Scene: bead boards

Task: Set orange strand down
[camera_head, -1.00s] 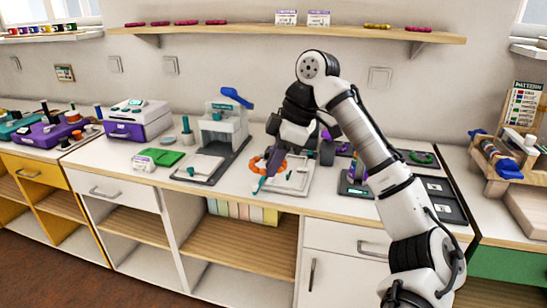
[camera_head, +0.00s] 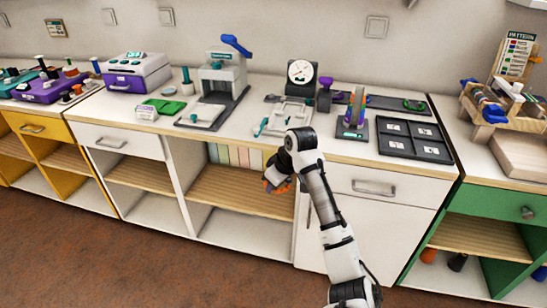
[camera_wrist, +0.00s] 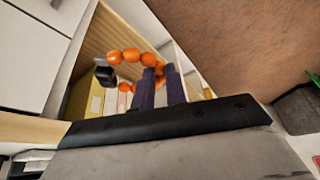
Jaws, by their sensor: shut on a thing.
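The orange strand (camera_head: 283,187) is a curved string of large orange beads in front of the open lower shelf, below counter height. In the wrist view the strand (camera_wrist: 131,55) curls to the left of the fingers, with a dark piece near one end. My gripper (camera_wrist: 162,78) is shut on the strand, its two dark purple fingers close together. In the head view my arm hides most of the gripper. The wooden shelf (camera_head: 225,192) in the open cabinet lies behind the strand. I cannot tell whether the strand touches it.
Pale upright folders (camera_head: 235,156) stand at the back of the cabinet. A white drawer front (camera_head: 362,185) is to the right. The counter above holds a grey press (camera_head: 222,75), a dial scale (camera_head: 300,73) and a black sorting tray (camera_head: 413,141). The shelf's left part is bare.

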